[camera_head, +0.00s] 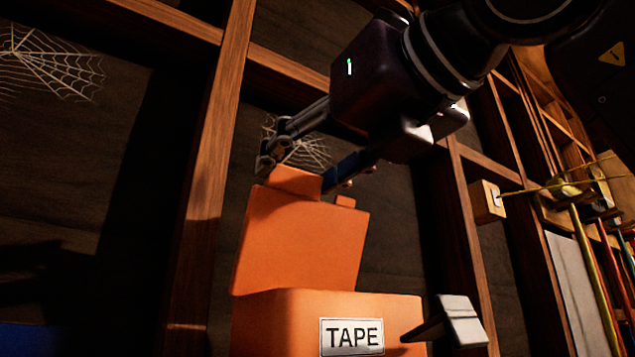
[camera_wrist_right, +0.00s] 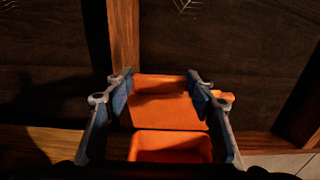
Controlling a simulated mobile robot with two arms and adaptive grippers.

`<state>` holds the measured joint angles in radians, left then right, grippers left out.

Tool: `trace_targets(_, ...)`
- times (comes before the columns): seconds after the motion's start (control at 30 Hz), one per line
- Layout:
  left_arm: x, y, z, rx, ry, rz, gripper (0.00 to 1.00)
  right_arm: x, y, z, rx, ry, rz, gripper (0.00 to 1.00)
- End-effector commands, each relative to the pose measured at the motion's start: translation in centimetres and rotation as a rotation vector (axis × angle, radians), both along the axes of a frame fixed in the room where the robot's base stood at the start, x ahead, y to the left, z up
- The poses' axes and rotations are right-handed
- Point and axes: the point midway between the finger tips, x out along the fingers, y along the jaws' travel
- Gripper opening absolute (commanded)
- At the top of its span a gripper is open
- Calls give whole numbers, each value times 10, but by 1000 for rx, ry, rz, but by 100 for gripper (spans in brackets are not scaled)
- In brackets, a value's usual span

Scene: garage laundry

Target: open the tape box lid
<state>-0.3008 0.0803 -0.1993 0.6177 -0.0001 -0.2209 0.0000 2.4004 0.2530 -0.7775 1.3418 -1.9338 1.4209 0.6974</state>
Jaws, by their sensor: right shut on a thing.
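The orange tape box (camera_head: 275,325) stands low in the head view, with a white TAPE label on its front. Its lid (camera_head: 300,240) is raised, standing up from the back of the box and leaning a little. My right gripper (camera_head: 296,177) is shut on the lid's top part, one finger on each side. In the right wrist view the gripper (camera_wrist_right: 160,88) spans the lid (camera_wrist_right: 168,108), and the box (camera_wrist_right: 170,148) shows below it. The box's inside is hidden in the head view. My left gripper is not in view.
A wooden stud wall (camera_head: 208,160) stands behind the box, with cobwebs (camera_head: 50,60). A grey and black piece (camera_head: 460,320) is at the box's right side. A small wooden box (camera_head: 487,201) and long-handled tools (camera_head: 590,270) are farther right.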

Motion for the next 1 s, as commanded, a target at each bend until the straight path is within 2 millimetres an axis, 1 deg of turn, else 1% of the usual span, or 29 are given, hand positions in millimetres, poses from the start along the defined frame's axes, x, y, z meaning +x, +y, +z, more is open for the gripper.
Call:
trace_targets(0.03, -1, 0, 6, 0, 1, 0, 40, 3, 1, 13, 13, -13, -3, 7)
trace_targets(0.3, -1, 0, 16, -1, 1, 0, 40, 32, 22, 25, 14, -14, -3, 7)
trace_targets(0.6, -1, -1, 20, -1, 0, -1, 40, 61, 41, 26, 14, -13, -4, 7)
trace_targets(0.8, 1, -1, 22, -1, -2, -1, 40, 72, 49, 24, 14, -14, -4, 7)
trace_targets(1.0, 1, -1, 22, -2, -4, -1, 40, 78, 53, 23, 14, -14, -3, 6)
